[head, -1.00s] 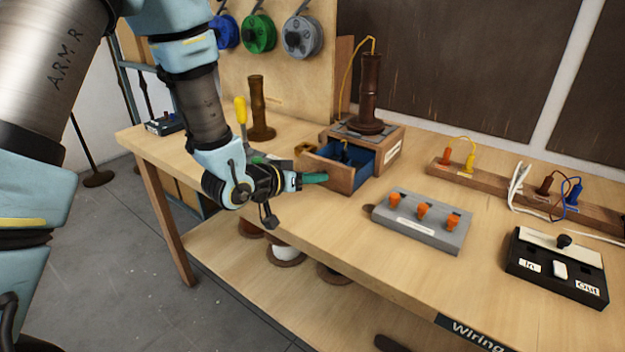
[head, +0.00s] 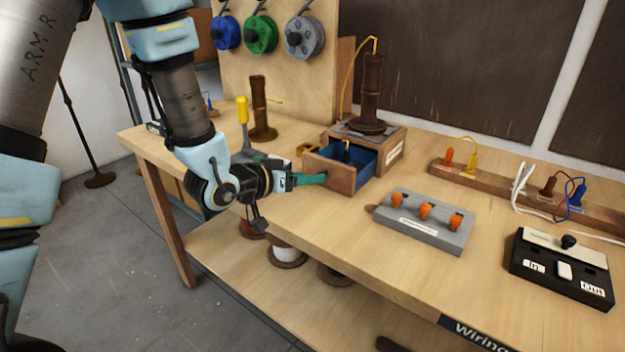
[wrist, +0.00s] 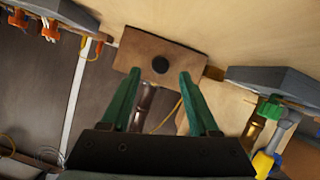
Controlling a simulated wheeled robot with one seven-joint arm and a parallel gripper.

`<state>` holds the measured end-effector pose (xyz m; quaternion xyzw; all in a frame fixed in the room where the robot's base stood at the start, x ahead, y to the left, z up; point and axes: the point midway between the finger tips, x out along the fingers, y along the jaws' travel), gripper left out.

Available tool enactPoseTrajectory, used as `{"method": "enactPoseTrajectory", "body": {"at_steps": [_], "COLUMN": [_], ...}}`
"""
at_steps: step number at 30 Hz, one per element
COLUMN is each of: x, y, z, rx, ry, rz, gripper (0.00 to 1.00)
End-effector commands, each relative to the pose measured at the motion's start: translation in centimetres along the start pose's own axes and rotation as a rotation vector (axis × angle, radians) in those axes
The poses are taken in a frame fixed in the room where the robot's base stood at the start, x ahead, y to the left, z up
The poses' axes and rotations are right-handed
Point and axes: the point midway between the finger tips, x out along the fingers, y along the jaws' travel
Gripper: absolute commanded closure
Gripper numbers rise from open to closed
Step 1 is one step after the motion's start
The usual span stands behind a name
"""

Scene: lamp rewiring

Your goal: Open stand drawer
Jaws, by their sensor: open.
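The stand (head: 392,148) is a wooden box on the workbench with a dark brown lamp column (head: 371,90) upright on top. Its drawer (head: 330,174) is pulled out toward the bench front, and its blue inside shows. My gripper (head: 318,178) has green fingers and is at the drawer's front. In the wrist view my gripper (wrist: 158,80) is open, its fingers spread on either side of the dark round knob (wrist: 160,65) on the drawer front (wrist: 185,60). The fingers do not close on the knob. A small dark item shows inside the drawer; I cannot tell what it is.
A grey block with orange switches (head: 425,222) lies right of the drawer. A black In/Out box (head: 560,270) stands farther right. Bare bench lies before the black box.

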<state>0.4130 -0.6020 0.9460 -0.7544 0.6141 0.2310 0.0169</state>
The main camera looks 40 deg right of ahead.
Motion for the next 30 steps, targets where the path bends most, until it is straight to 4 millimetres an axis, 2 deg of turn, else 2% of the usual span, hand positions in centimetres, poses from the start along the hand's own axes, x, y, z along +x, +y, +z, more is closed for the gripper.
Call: {"method": "enactPoseTrajectory", "body": {"at_steps": [9,20,30], "x": [-5.3,-6.4,-7.6], "y": [-0.1,0.1,0.1], "z": [0.1,-0.5,-0.2], "rx": [-0.001,-0.003,-0.002], "ry": [0.001,-0.005,-0.002], "rz": [-0.002,0.003,0.001], "gripper": [0.39,0.39,0.39]}}
